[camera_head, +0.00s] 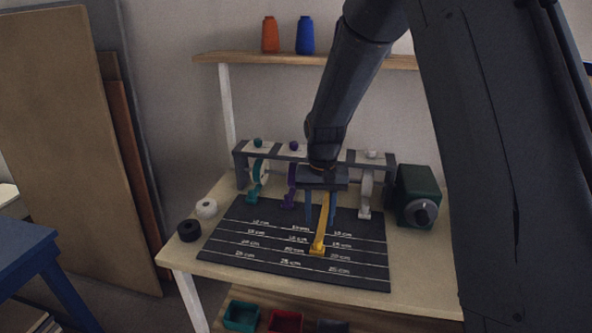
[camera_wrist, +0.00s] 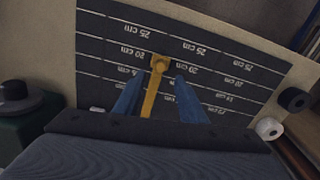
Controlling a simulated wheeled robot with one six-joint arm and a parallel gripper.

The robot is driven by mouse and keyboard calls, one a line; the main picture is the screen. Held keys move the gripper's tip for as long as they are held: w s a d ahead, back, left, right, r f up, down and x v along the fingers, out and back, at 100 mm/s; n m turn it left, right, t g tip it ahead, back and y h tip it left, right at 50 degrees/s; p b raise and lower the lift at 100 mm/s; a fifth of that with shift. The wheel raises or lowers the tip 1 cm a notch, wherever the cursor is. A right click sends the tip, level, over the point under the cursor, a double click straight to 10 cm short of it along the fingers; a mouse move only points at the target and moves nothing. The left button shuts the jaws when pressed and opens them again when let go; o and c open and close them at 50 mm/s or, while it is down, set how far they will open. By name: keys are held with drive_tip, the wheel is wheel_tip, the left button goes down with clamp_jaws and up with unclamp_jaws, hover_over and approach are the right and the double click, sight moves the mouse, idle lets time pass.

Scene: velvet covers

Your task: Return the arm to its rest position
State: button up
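My gripper (camera_head: 320,220) points down over the dark measuring mat (camera_head: 230,252), in front of the ribbon rack (camera_head: 239,165). Its two blue fingers are apart, and nothing is seen held between them. In the wrist view my gripper (camera_wrist: 155,80) shows spread fingers on either side of a yellow strip (camera_wrist: 152,92). The yellow strip also shows in the head view (camera_head: 321,232); its end tab lies on the mat near the 20 cm line. My arm hides its upper part and the middle of the rack.
Teal (camera_head: 253,192), purple (camera_head: 289,195) and white (camera_head: 365,205) strips hang from the rack. A green box with a knob (camera_head: 417,190) stands right. White (camera_head: 206,208) and black (camera_head: 189,230) rolls sit left. A shelf (camera_head: 240,57) with orange and blue spools is above.

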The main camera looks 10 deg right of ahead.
drive_tip(key=s+d+r+n, duration=0.1)
drive_tip(key=s+d+r, duration=0.1)
drive_tip(key=s, duration=0.8)
drive_tip(key=s+d+r+n+t+b, duration=0.1)
drive_tip(key=s+d, duration=0.3)
drive_tip(key=s, duration=0.6)
drive_tip(key=shift+s+r, duration=0.15)
drive_tip(key=shift+r, duration=0.35)
idle(3.3)
